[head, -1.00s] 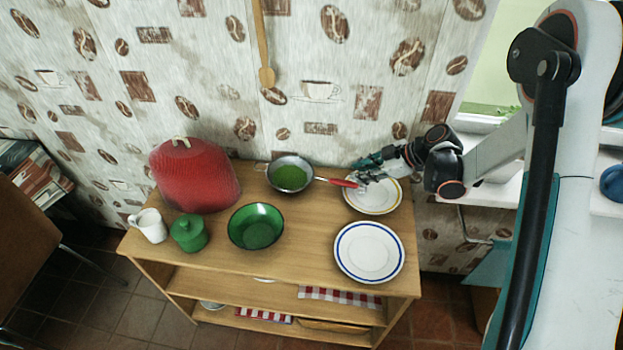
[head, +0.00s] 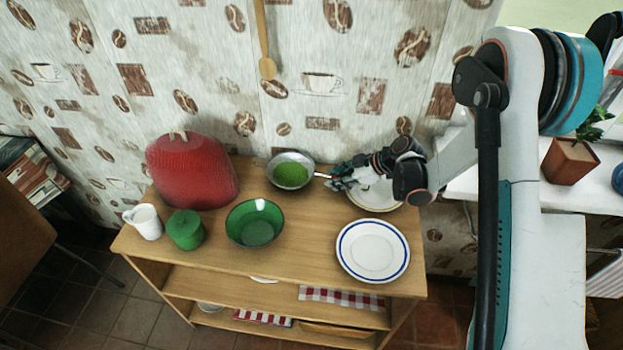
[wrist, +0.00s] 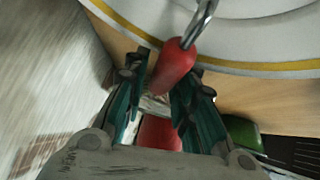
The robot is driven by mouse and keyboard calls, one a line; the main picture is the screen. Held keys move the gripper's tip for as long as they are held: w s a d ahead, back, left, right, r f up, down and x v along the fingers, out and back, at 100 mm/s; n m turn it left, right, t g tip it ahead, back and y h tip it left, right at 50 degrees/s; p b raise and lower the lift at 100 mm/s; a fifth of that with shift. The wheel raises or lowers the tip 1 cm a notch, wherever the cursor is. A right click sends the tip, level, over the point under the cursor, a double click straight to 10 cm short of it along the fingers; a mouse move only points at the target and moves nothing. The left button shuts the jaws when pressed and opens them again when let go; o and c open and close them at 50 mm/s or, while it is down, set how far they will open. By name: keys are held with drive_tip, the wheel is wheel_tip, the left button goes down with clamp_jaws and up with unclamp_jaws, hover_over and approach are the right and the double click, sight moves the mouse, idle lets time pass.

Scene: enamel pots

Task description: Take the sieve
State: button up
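The sieve (head: 291,171) is a round metal bowl, green inside, on the back of the wooden unit's top. Its red handle points right, toward the rear plate, and is mostly hidden by my gripper in the head view. My gripper (head: 341,179) is at the handle, just left of the rear plate. In the wrist view the red handle (wrist: 173,66) runs between my gripper's two teal fingers (wrist: 165,88), and its metal end loop lies over the plate. The fingers are close on both sides of the handle; whether they press on it I cannot tell.
A yellow-rimmed plate (head: 374,207) lies under my wrist, with a blue-rimmed plate (head: 373,250) in front. A green bowl (head: 254,223), green pot (head: 186,230), white mug (head: 146,221) and red cover (head: 193,171) stand left. The wall is close behind.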

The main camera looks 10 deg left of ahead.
clamp_jaws()
drive_tip(key=shift+r, duration=0.15)
